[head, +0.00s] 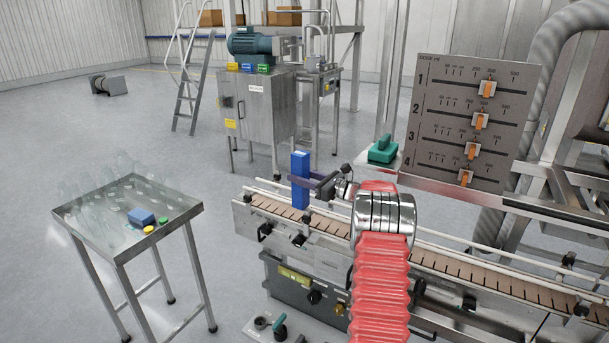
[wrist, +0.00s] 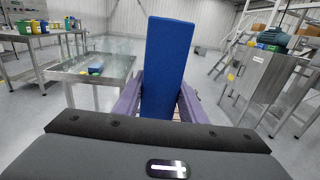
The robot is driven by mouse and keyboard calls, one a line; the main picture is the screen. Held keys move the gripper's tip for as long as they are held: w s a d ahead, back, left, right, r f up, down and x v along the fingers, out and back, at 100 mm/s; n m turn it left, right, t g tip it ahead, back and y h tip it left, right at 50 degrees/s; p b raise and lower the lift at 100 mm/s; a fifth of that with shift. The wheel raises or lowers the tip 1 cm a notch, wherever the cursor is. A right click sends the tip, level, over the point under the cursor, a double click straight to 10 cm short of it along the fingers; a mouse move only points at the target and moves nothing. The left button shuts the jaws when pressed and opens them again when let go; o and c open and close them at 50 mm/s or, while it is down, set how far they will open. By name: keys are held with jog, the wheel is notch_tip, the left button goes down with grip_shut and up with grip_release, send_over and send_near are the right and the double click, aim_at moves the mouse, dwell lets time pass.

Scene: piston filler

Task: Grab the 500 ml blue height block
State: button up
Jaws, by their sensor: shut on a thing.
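A tall blue height block (head: 300,180) stands upright above the conveyor, and it fills the middle of the wrist view (wrist: 167,65). Any size marking on the block is too small to read.
The slatted conveyor (head: 480,282) with side rails runs below my arm. A steel side table (head: 75,222) at left holds clear bottles and a smaller blue block (head: 141,217). A slider panel (head: 470,120) and a green-handled part (head: 383,150) stand at right. A steel cabinet (head: 262,118) stands behind.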

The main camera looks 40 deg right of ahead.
jog(key=s+a, duration=0.4)
jog(key=a, duration=0.8)
jog(key=shift+s, duration=0.1)
